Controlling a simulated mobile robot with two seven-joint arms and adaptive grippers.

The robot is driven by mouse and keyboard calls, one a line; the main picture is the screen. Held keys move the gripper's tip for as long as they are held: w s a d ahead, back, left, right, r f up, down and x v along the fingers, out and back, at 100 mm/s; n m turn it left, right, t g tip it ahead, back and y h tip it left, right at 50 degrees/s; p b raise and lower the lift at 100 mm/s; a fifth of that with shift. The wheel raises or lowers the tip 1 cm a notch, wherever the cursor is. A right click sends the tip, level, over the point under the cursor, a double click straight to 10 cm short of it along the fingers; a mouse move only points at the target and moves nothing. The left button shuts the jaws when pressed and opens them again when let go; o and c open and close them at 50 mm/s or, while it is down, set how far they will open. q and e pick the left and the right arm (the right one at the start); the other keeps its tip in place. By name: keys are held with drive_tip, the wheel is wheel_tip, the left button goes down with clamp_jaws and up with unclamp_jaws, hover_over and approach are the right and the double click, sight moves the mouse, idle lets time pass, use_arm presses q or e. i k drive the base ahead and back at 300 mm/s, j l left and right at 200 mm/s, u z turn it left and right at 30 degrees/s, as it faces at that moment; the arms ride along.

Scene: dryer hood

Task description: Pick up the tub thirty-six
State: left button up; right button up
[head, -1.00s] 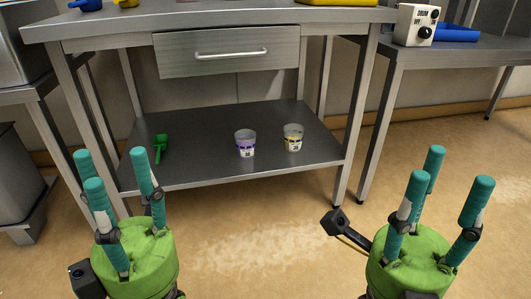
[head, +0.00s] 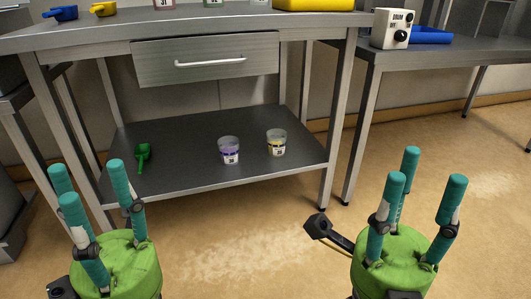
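Two small clear tubs stand upright on the lower shelf of the steel table: a tub with a purple band (head: 229,151) and a tub with a yellow band (head: 276,143) to its right. Their label numbers are too small to read surely. Parts of several more tubs, one a pink-labelled tub (head: 163,3), show on the tabletop, cut by the top picture edge. My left gripper (head: 87,190) is open and empty, fingers up, in front of the table's left side. My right gripper (head: 424,178) is open and empty, right of the table. Both are apart from the tubs.
A green scoop (head: 143,155) lies on the shelf (head: 190,175) at left. A drawer (head: 207,60) is shut above it. Blue and yellow scoops (head: 104,9) lie on the tabletop. A side table (head: 460,50) holds a white dial box (head: 392,28). The floor in front is clear.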

sight(229, 147)
drive_tip(key=i+l+z, duration=0.1)
drive_tip(key=i+z, duration=0.2)
drive_tip(key=i, duration=0.3)
drive_tip(key=i+j+z, duration=0.1)
drive_tip(key=i+z, duration=0.15)
drive_tip(key=i, duration=0.35)
